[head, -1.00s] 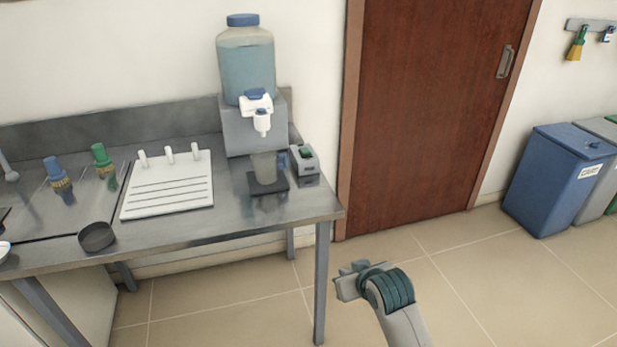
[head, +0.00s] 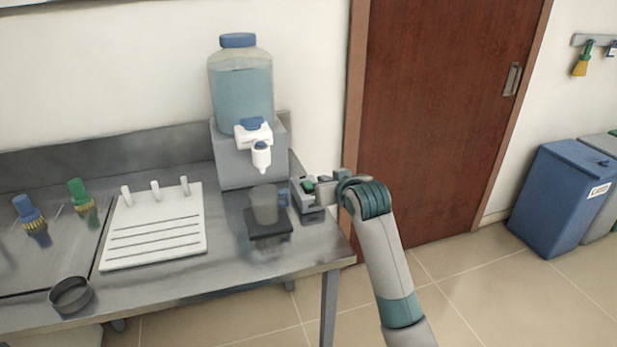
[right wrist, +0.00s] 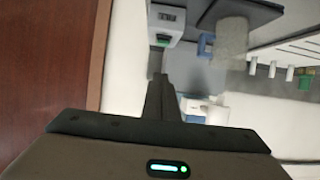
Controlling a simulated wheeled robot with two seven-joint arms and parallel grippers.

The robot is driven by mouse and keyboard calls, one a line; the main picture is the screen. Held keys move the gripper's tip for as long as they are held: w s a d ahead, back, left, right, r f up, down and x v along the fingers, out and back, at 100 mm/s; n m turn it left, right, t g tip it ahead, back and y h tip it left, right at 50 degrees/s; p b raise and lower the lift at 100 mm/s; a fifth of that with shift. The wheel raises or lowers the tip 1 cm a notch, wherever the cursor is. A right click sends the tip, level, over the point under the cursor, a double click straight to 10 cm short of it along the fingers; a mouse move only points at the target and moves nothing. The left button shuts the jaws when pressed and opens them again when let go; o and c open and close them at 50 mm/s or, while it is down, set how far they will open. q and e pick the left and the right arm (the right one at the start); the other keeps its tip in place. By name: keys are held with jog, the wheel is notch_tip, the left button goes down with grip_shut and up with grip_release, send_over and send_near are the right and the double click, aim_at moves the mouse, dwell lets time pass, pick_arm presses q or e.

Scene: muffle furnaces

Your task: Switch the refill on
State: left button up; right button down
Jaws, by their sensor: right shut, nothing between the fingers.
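The switch box (head: 307,196) is small and grey with a green rocker on top. It sits at the right end of the steel bench, beside the dispenser, and also shows in the right wrist view (right wrist: 166,24). The dispenser's clear bottle (head: 241,92) with a blue cap stands on a grey block, and its white tap (head: 260,153) hangs over a translucent cup (head: 264,205) on a dark pad. My right gripper (head: 322,194) is shut and empty, right beside the switch box; I cannot tell whether it touches. Its shut fingers show in the right wrist view (right wrist: 158,82). My left gripper is out of view.
A white pegged rack (head: 155,240), a dark round dish (head: 71,295), and blue (head: 29,211) and green (head: 82,195) brushes are on the bench. A brown door (head: 430,120) stands behind my right arm. A blue bin (head: 560,195) is at the right. The floor between is clear.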

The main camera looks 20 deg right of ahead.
aim_at(309, 185)
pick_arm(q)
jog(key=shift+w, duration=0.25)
pick_arm(e)
jog(key=shift+w+r, duration=0.3)
jog(key=shift+r, duration=0.2)
jog(key=shift+w, duration=0.1)
